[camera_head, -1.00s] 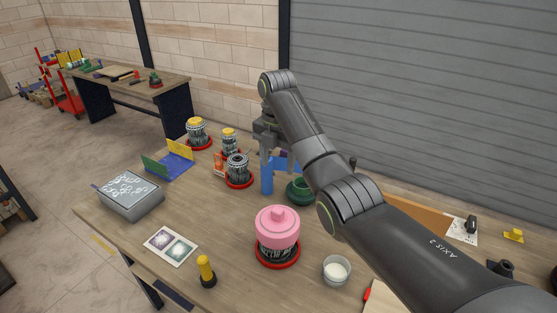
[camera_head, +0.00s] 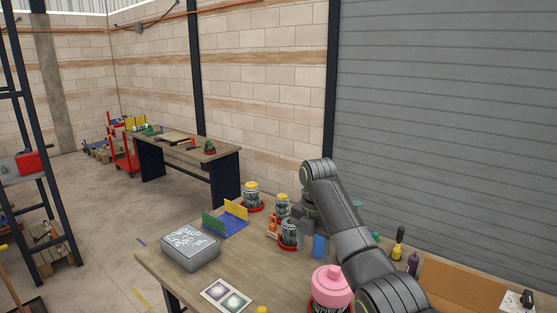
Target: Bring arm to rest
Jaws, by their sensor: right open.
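My right arm (camera_head: 352,232) comes in from the lower right and bends down over the workbench (camera_head: 190,280). My right gripper (camera_head: 308,240) points down at its end, open, close to a blue cylinder (camera_head: 319,246). The arm and gripper partly hide the cylinder, and I cannot tell whether the fingers touch it. My left gripper is not in view.
A pink-topped container (camera_head: 331,283) stands near the arm. Several capped jars, such as one with a yellow lid (camera_head: 252,190), stand behind. A grey box (camera_head: 190,247), a blue-and-yellow stand (camera_head: 228,222) and a printed card (camera_head: 227,295) are at left.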

